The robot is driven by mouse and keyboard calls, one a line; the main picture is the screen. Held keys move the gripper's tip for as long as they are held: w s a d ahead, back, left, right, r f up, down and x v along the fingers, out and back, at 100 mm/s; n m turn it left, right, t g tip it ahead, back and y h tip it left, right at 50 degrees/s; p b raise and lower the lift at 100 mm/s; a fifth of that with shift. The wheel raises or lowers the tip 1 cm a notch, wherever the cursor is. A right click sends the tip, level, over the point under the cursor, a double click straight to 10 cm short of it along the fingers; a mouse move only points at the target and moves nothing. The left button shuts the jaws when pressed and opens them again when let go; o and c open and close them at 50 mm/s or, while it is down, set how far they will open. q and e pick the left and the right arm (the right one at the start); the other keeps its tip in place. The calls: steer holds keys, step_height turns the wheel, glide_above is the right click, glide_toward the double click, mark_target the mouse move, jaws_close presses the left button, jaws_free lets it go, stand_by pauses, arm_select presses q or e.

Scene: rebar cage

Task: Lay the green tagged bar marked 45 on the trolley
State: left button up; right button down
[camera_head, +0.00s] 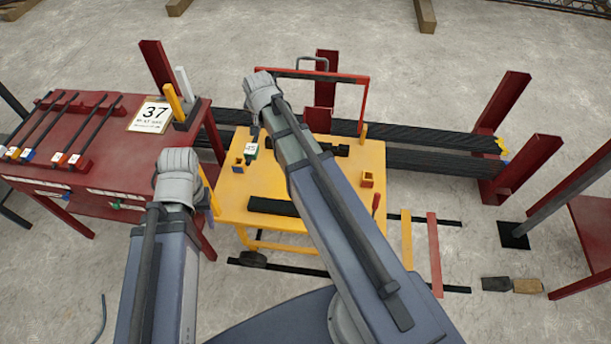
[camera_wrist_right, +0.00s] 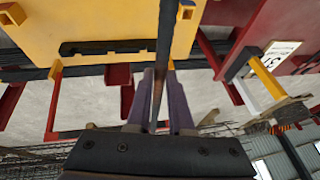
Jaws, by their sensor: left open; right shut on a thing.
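The yellow trolley (camera_head: 225,200) stands in the middle, with dark notched supports (camera_head: 273,206) on its top. My right gripper (camera_wrist_right: 162,95) is shut on a thin dark bar (camera_wrist_right: 165,40), which runs out over the trolley in the right wrist view. A small white and green tag (camera_head: 250,151), which seems to read 45, shows just below my right wrist in the head view. My right arm hides most of the bar there. I cannot tell whether the bar touches the trolley. My left gripper (camera_head: 203,197) is open and empty beside the trolley's left edge, partly hidden by its wrist.
A red rack table (camera_head: 60,150) at the left holds several dark bars with coloured tags and a sign marked 37 (camera_head: 154,115). Long dark bar bundles (camera_head: 430,142) lie behind the trolley between red posts (camera_head: 505,100). Floor strips and blocks lie at the right.

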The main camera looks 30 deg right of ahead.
arm_select(q)
step_height(320, 180, down, 20)
steer(key=b, duration=1.8)
steer(key=shift+w+d+r, duration=0.15)
steer(key=shift+w+d, duration=0.1)
steer(key=shift+d, duration=0.15)
arm_select(e)
step_height(320, 180, down, 20)
steer(key=shift+w+d, duration=0.2)
steer(key=shift+w, duration=0.05)
arm_select(q)
step_height(320, 180, down, 10)
steer(key=b, duration=1)
arm_select(e)
step_height(320, 180, down, 10)
steer(key=shift+r, duration=0.15)
steer(key=c, duration=0.8)
jaws_free()
